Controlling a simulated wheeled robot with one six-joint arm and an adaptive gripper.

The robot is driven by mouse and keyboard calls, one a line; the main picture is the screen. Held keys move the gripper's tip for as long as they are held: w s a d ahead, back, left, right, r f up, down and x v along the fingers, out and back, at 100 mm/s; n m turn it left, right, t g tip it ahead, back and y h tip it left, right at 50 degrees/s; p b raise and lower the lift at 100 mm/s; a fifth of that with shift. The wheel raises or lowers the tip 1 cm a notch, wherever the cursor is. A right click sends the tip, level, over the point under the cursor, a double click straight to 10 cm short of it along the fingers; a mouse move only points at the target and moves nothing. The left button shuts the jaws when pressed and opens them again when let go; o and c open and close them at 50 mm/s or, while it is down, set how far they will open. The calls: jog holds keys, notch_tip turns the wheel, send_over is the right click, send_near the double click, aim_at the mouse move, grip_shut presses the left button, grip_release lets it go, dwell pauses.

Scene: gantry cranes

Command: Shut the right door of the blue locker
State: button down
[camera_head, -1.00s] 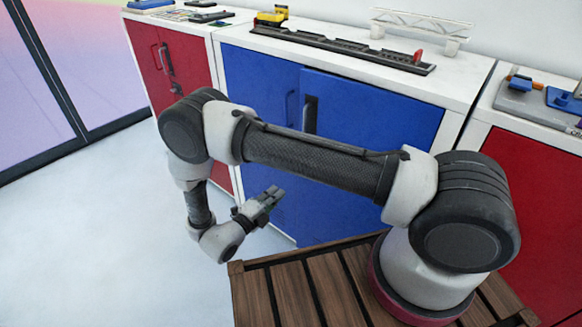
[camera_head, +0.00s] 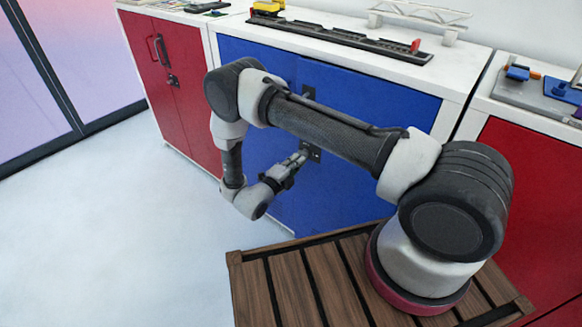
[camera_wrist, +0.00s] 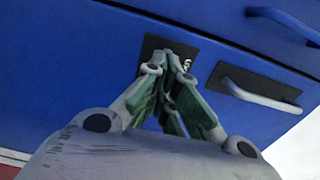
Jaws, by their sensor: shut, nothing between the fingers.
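The blue locker stands under a white top, behind my arm. Its right door (camera_head: 395,105) looks flush or nearly flush with the left door (camera_head: 262,145); a small remaining gap cannot be told. My gripper (camera_head: 303,155) is shut and empty, its fingertips at the dark lock plate (camera_head: 315,153) on the right door. The wrist view shows the closed fingertips (camera_wrist: 172,62) against or just in front of that plate (camera_wrist: 205,62); exact contact cannot be told. The right door's handle (camera_wrist: 262,92) is beside them. My arm hides part of both doors.
Red cabinets stand left (camera_head: 180,100) and right (camera_head: 530,180) of the locker. A black rail piece (camera_head: 340,38) and a white bridge model (camera_head: 420,18) lie on the white top. Pale floor (camera_head: 120,230) is open at the left.

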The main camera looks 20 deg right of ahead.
aim_at(301, 153)
jog(key=shift+w+d, duration=0.15)
jog(key=shift+d, duration=0.05)
jog(key=shift+w+d+m+g+h, duration=0.6)
jog(key=shift+w+d+g, duration=0.2)
jog(key=shift+w+d, duration=0.35)
jog(key=shift+w+a+r, duration=0.1)
jog(key=shift+a, duration=0.1)
